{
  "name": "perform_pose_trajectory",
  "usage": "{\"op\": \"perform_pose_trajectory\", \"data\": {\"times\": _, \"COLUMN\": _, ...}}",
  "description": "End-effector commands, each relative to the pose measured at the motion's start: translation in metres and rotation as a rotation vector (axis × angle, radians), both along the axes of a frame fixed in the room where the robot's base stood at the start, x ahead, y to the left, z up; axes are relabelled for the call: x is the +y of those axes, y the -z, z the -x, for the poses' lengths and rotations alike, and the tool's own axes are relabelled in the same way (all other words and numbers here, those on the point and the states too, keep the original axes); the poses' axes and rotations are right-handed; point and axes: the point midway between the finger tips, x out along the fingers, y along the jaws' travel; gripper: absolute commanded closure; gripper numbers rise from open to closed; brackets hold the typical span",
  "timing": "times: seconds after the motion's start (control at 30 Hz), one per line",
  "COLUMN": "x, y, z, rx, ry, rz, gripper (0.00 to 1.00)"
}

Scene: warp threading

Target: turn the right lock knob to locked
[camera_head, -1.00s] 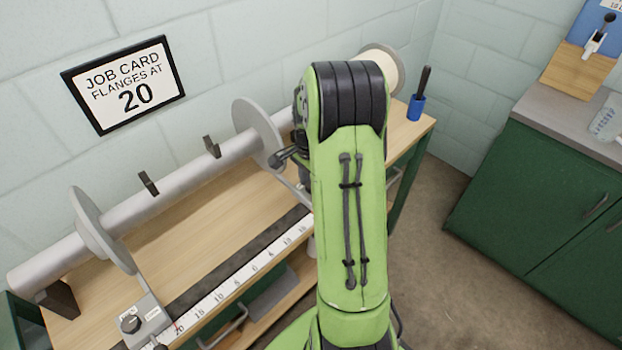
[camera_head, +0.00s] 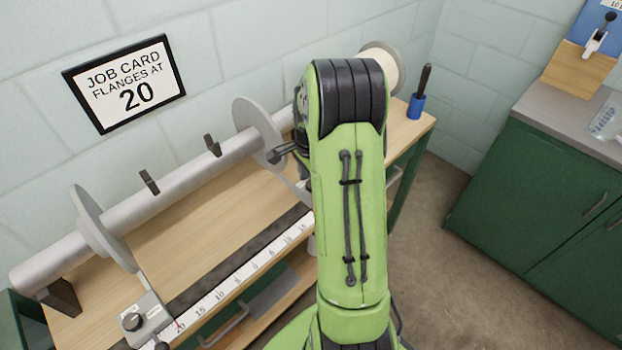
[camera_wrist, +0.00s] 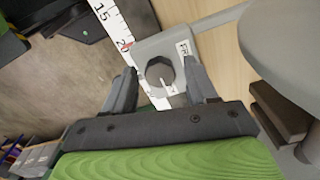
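In the wrist view, the right lock knob (camera_wrist: 160,72) is a dark, many-sided dial on a light grey block (camera_wrist: 150,50). A white mark shows on its side nearest my gripper. A label reading FREE (camera_wrist: 185,49) is on the block; a second label is partly hidden beside the knob. My gripper (camera_wrist: 160,84) is open, one finger on each side of the knob; I cannot tell whether they touch it. In the head view my green arm hides this knob. The left knob (camera_head: 132,321) sits on its own grey block at the lower left.
A white scale (camera_head: 235,277) runs along the bench front. The grey beam (camera_head: 180,183) carries a left flange (camera_head: 95,225) and right flange (camera_head: 257,130). In the wrist view, a flange (camera_wrist: 288,45) stands close on the right. A job card (camera_head: 125,85) reads 20.

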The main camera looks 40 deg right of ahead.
Motion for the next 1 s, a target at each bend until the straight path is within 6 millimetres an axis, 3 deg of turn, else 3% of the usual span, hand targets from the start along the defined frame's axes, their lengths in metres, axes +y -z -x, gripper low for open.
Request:
{"op": "perform_pose_trajectory", "data": {"times": 0.27, "x": 0.000, "y": 0.000, "z": 0.000, "rx": 0.001, "ry": -0.001, "rz": 0.000, "gripper": 0.38}}
{"op": "perform_pose_trajectory", "data": {"times": 0.37, "x": 0.000, "y": -0.009, "z": 0.000, "rx": 0.000, "ry": -0.001, "rz": 0.000, "gripper": 0.38}}
{"op": "perform_pose_trajectory", "data": {"times": 0.8, "x": 0.000, "y": -0.127, "z": 0.000, "rx": -0.002, "ry": -0.001, "rz": 0.002, "gripper": 0.38}}
{"op": "perform_pose_trajectory", "data": {"times": 1.0, "x": 0.000, "y": -0.155, "z": 0.000, "rx": 0.000, "ry": -0.001, "rz": 0.000, "gripper": 0.38}}
